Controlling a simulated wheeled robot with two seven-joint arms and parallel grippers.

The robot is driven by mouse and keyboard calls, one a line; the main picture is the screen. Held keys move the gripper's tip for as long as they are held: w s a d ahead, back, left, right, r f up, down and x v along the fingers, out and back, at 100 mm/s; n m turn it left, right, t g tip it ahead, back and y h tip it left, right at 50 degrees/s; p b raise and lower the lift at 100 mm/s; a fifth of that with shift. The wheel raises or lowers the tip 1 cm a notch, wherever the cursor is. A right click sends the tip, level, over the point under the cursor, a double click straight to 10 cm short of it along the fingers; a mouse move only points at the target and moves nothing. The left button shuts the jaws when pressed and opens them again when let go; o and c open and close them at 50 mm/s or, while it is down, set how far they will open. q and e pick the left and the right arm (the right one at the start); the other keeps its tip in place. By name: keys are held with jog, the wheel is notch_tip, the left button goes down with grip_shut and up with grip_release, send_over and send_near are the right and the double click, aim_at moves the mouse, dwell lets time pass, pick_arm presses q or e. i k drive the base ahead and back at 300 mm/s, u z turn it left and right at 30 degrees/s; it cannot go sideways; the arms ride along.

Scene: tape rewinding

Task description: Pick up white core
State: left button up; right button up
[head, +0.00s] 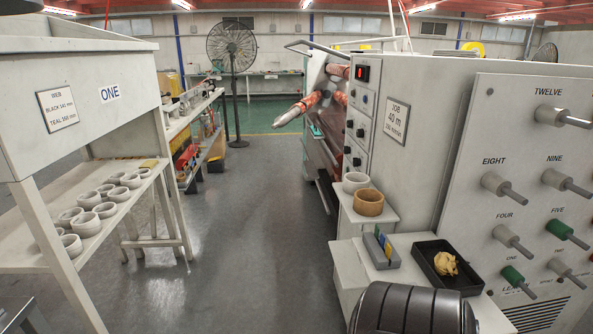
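A white core (355,182), a short open ring, stands on a small white shelf (346,212) at the side of the grey machine. A brown core (369,202) stands just in front of it and slightly to its right. Several more white cores (88,224) stand on the lower shelf of the rack marked ONE at left. I do not make out either gripper in the head view, and nothing is seen holding a core.
The grey machine (425,95) fills the right, with knobs and protruding pegs (504,187). Below the small shelf are a grey block with coloured pieces (381,249) and a black tray (428,259) holding a crumpled yellowish lump (445,263). Clear floor (236,225) lies between rack and machine.

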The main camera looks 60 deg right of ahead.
aim_at(353, 180)
jog(key=i, duration=1.4)
jog(key=z, duration=4.05)
